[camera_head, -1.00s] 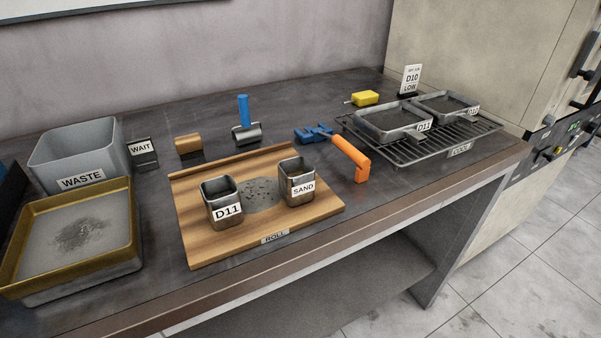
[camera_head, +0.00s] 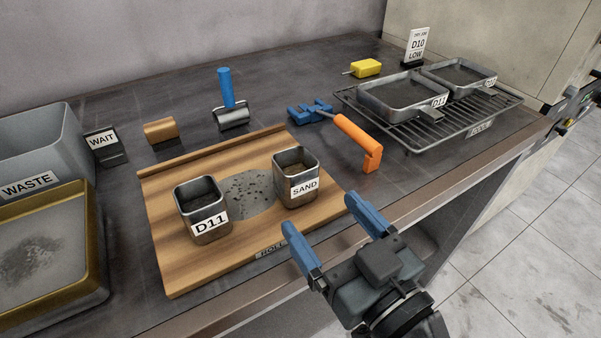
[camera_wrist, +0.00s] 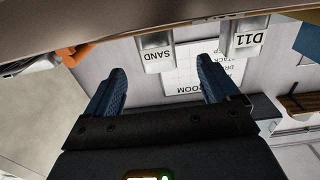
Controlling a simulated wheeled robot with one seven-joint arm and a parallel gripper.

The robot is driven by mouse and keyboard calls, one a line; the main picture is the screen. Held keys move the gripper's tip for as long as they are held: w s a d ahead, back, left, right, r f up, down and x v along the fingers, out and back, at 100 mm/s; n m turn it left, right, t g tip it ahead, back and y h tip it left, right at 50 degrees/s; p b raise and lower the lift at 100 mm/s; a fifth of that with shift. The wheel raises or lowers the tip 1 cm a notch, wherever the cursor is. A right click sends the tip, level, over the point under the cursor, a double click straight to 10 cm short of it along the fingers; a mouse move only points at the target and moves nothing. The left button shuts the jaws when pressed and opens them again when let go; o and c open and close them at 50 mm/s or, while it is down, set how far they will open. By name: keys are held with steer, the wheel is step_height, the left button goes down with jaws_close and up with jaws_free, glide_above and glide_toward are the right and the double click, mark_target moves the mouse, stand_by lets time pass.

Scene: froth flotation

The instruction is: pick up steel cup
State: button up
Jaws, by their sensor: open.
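Two square steel cups stand upright on the wooden board labelled ROLL (camera_head: 165,255). The D11 cup (camera_head: 200,208) is on the left and the SAND cup (camera_head: 296,178) on the right, with dark grains (camera_head: 248,192) on the board between them. My gripper (camera_head: 322,222) is open and empty, in front of the bench edge and nearer the camera than the board. Its blue fingers are apart. In the wrist view, the SAND cup (camera_wrist: 156,52) and the D11 cup (camera_wrist: 245,38) appear upside down beyond the open fingers (camera_wrist: 165,85).
An orange-handled tool (camera_head: 358,142) lies right of the board. A wire rack (camera_head: 458,125) with dark-filled pans stands at the back right. A blue-handled roller (camera_head: 230,105) stands behind the board. The WASTE bin (camera_head: 35,150) and gold-rimmed tray (camera_head: 95,240) are left.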

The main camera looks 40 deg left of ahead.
mark_target(305, 186)
steer(key=p+x, duration=0.1)
steer(key=x, duration=0.5)
steer(key=shift+w+r+p, duration=0.25)
steer(key=shift+w+p, duration=0.05)
steer(key=shift+p, duration=0.05)
steer(key=shift+w+a+f, duration=0.15)
steer(key=shift+w+a, duration=0.1)
steer(key=shift+a, duration=0.25)
steer(key=shift+c, duration=0.3)
steer(key=c, duration=1)
